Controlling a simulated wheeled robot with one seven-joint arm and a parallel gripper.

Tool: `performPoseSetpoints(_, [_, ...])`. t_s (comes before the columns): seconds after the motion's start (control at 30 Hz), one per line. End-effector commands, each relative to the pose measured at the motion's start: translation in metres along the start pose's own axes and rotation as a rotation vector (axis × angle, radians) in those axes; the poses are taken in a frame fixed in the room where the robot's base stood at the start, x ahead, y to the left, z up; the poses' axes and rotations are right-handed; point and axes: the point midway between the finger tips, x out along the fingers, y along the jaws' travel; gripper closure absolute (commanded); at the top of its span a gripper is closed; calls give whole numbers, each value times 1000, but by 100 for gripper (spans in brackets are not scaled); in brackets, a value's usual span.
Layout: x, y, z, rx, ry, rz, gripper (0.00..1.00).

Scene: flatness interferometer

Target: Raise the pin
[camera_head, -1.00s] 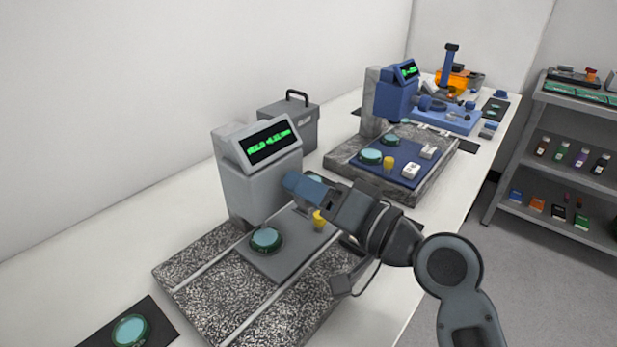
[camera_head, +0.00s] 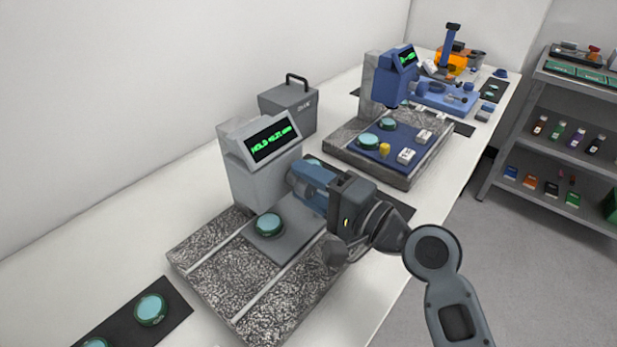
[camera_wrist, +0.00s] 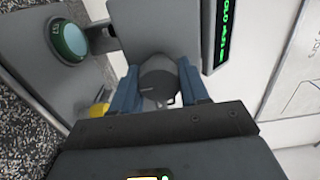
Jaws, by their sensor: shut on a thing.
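My gripper (camera_head: 300,178) is in front of the grey gauge stand (camera_head: 252,185), at the right side of its column. In the wrist view, its two blue fingers (camera_wrist: 158,78) are shut around a dark grey, rounded piece (camera_wrist: 158,85). I cannot tell from these views whether this piece is the pin, and the head view hides it behind the fingers. A teal disc with a dark green rim (camera_head: 269,224) lies on the stand's grey plate (camera_head: 290,245). It also shows in the wrist view (camera_wrist: 69,41). A yellow knob (camera_wrist: 98,110) is near the left finger.
The stand's tilted display (camera_head: 270,145) shows green text starting with HOLD. A speckled granite base (camera_head: 215,262) lies below. A blue instrument (camera_head: 388,88) on granite stands behind. A grey case (camera_head: 287,108) is at the wall. Shelves (camera_head: 555,180) stand right, beyond floor.

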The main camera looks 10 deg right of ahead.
Motion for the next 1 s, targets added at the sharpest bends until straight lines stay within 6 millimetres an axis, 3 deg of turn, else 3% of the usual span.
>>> performPoseSetpoints(0.47, [-1,-1,-4,13,9,-3,86])
performPoseSetpoints(0.5, [-1,-1,-4,13,9,-3,54])
performPoseSetpoints(0.73, [0,0,-2,13,5,-1,32])
performPoseSetpoints(1.0, [-2,0,-1,13,3,-1,32])
